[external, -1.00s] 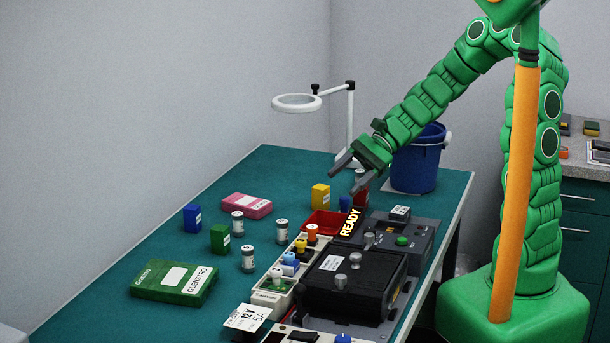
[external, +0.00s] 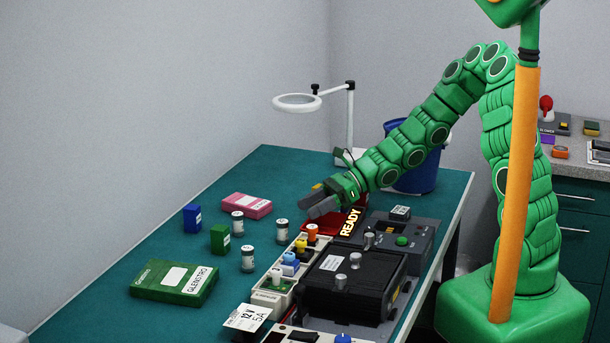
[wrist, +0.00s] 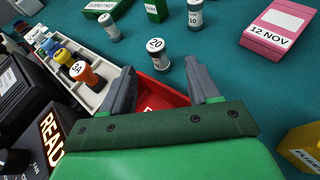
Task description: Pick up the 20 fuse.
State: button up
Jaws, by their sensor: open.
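The 20 fuse (wrist: 157,52) is a small white cylinder with dark bands and a "20" on its white top. It stands upright on the green mat in the wrist view. In the external view it is the white cylinder (external: 281,231) nearest my gripper. My gripper (external: 313,205) is open and empty, above the red tray (wrist: 160,92), up and to the right of the fuse. In the wrist view the fuse shows beyond and between my open fingertips (wrist: 160,73), not touched by them.
Two other white cylinders (external: 237,224) (external: 247,258) stand nearby. A white rack (wrist: 97,97) with coloured pieces and the lit READY sign (external: 350,221) lie close by. A pink box (external: 246,206), a small green box (external: 220,239) and a magnifier lamp (external: 297,102) are around. Mat left of the fuses is partly clear.

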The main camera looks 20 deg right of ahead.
send_over(288, 242)
jog(key=d, duration=0.2)
jog(key=shift+w+d+f, duration=0.1)
jog(key=shift+w+f, duration=0.15)
jog(key=shift+f, duration=0.25)
jog(key=shift+w+d+f, duration=0.1)
jog(key=shift+w+f, duration=0.1)
jog(key=shift+f, duration=0.25)
jog(key=shift+x, duration=1)
grip_shut()
